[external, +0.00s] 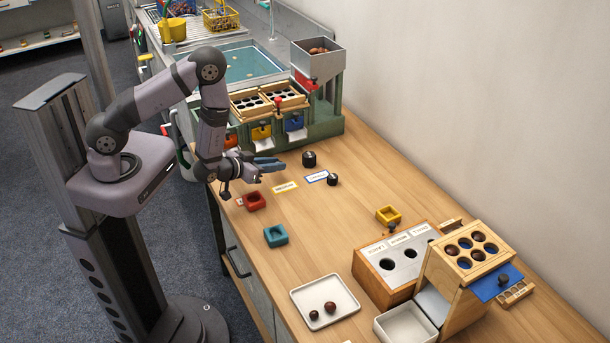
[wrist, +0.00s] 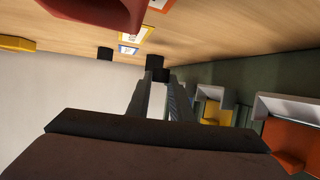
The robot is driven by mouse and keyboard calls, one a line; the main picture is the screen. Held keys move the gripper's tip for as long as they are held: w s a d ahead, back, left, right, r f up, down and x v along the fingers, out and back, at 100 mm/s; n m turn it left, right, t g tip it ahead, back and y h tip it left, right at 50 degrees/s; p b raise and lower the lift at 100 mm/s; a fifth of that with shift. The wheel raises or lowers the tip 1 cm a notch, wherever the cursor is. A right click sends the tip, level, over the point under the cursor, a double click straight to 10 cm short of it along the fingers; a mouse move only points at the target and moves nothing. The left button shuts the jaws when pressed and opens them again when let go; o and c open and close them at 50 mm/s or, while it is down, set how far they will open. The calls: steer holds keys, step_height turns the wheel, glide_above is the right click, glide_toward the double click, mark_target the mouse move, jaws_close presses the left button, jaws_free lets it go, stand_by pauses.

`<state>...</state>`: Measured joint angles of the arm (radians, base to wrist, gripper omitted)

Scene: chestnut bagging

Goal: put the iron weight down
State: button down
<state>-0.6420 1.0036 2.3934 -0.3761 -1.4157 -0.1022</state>
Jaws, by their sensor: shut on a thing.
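My gripper (external: 284,164) reaches out low over the bench, its fingers pointing right. In the wrist view my gripper (wrist: 158,82) has its fingertips close together, shut on the dark iron weight (wrist: 160,75). A black weight (wrist: 105,53) also shows in the wrist view. A yellow-edged label (external: 285,187) lies in front of my gripper.
The green sorting stand (external: 325,122) with coloured chutes is close behind my gripper. A red tray (external: 255,201), teal tray (external: 276,235) and yellow tray (external: 388,215) lie on the bench. A wooden box with holes (external: 365,275) stands front right. The bench middle is clear.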

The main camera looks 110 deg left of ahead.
mark_target(274, 181)
steer(key=shift+f, duration=1.85)
steer(key=shift+f, duration=0.2)
steer(key=c, duration=1.6)
jaws_free()
steer(key=shift+r, duration=0.1)
steer(key=shift+r, duration=0.25)
steer(key=shift+s+d, duration=0.15)
steer(key=shift+d, duration=0.15)
steer(key=shift+b+v, duration=0.3)
steer(key=shift+v, duration=3.1)
